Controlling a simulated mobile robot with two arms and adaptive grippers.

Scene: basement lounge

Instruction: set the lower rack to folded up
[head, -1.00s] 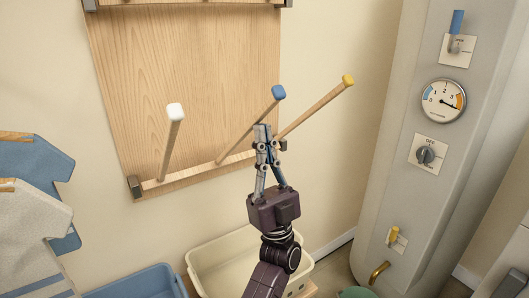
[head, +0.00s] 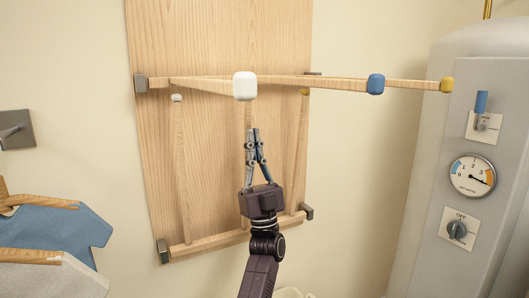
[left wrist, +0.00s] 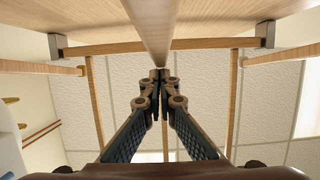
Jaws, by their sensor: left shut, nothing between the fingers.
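The lower rack's base bar (head: 215,241) is fixed at the bottom of the wooden wall panel. Its rods now point up along the panel, close to upright: a left rod with a white cap (head: 177,97), a middle rod (head: 248,116) and a right rod (head: 300,140). I cannot tell whether they lie fully flat. The middle rod's tip is hidden behind an upper-rack cap. My left gripper (head: 253,131) is shut and empty, pointing up in front of the middle rod. In the left wrist view its fingertips (left wrist: 160,74) are near the middle rod (left wrist: 154,30); contact is unclear.
The upper rack (head: 300,82) sticks out from the panel above my gripper, with white, blue and yellow caps. Clothes (head: 55,235) hang at the left. A grey tank (head: 430,180) with a gauge stands at the right.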

